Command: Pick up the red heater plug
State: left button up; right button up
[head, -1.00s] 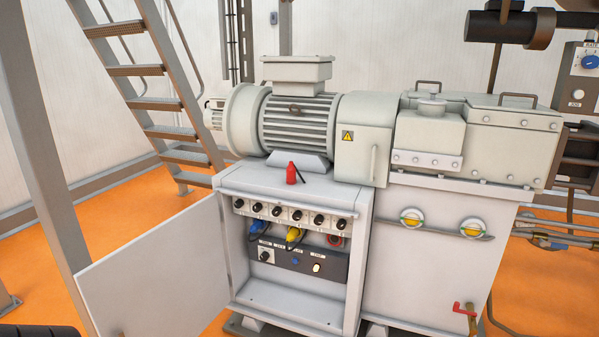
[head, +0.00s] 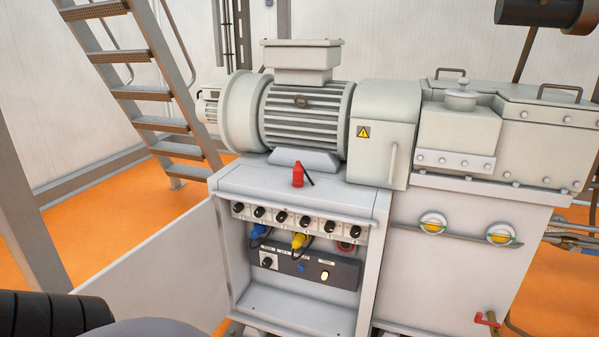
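The red heater plug (head: 298,175) stands upright on top of the grey control cabinet (head: 235,181), in front of the motor. A short black cable end leans from its right side. Below it, a row of black knobs runs along the cabinet front. A blue plug (head: 259,231) and a yellow plug (head: 299,241) sit in the sockets under the knobs. A red-rimmed socket (head: 345,246) at the right of that row has no plug in it. Neither gripper is in view; a dark ribbed part and a grey part at the lower left look like my own arm.
The cabinet door (head: 160,265) hangs open to the left. The big ribbed motor (head: 305,115) stands right behind the plug, with a gearbox housing (head: 383,130) to its right. Metal stairs (head: 150,92) rise at the left. Orange floor (head: 110,228) is free left of the cabinet.

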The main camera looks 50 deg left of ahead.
aim_at(298, 182)
jog(key=i+j, duration=0.1)
jog(key=j, duration=0.3)
jog(key=i+j, duration=0.1)
jog(key=j, duration=0.3)
jog(key=i+j, duration=0.1)
jog(key=j, duration=0.3)
jog(key=i+j+z, duration=0.1)
jog(key=j, duration=0.3)
